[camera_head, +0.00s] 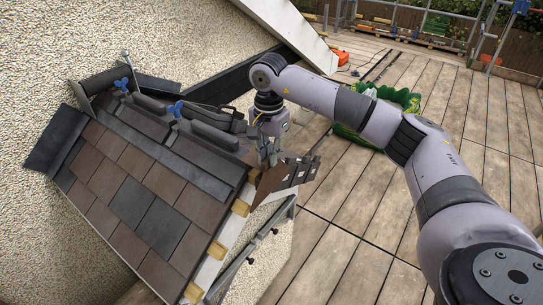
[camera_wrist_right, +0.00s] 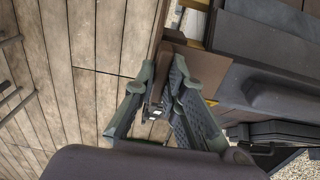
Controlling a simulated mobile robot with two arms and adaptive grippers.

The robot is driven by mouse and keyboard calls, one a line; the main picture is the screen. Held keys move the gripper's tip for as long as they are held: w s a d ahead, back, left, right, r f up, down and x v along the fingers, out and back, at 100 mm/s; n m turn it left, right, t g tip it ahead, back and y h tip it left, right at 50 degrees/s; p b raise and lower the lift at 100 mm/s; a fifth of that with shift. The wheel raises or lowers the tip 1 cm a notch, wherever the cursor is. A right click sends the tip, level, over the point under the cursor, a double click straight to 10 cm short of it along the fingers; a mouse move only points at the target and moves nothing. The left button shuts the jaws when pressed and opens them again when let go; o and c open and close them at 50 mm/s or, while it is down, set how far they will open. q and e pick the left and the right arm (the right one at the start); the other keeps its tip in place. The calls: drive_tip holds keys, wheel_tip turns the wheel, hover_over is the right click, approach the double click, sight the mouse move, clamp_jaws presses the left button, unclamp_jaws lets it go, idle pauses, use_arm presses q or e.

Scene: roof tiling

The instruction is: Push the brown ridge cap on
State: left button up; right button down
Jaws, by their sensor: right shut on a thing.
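The brown ridge cap (camera_head: 272,182) is at the near right end of the small tiled roof's ridge, tilted, with part of it sticking out past the roof edge. My right gripper (camera_head: 268,158) reaches down onto it from above and is shut on it. In the right wrist view, the fingers of my right gripper (camera_wrist_right: 164,82) close around an upright part of the brown cap (camera_wrist_right: 204,72), which lies beside the dark ridge pieces. The fingers hide part of the cap, so I cannot tell how fully it is seated. My left gripper is not in view.
Dark ridge pieces (camera_head: 211,138) with blue-handled clamps (camera_head: 175,108) run along the roof top. Brown and grey tiles (camera_head: 160,222) cover the slope. A rough wall stands behind. A green object (camera_head: 402,98) lies on the plank deck (camera_head: 345,215), which is mostly clear at right.

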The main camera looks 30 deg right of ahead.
drive_tip(key=shift+w+a, duration=0.2)
drive_tip(key=shift+w, duration=0.35)
idle(1.0)
drive_tip(key=c, duration=1.6)
unclamp_jaws()
drive_tip(key=shift+o, duration=0.2)
drive_tip(key=shift+r+p, duration=1.75)
drive_tip(key=shift+r, duration=1.3)
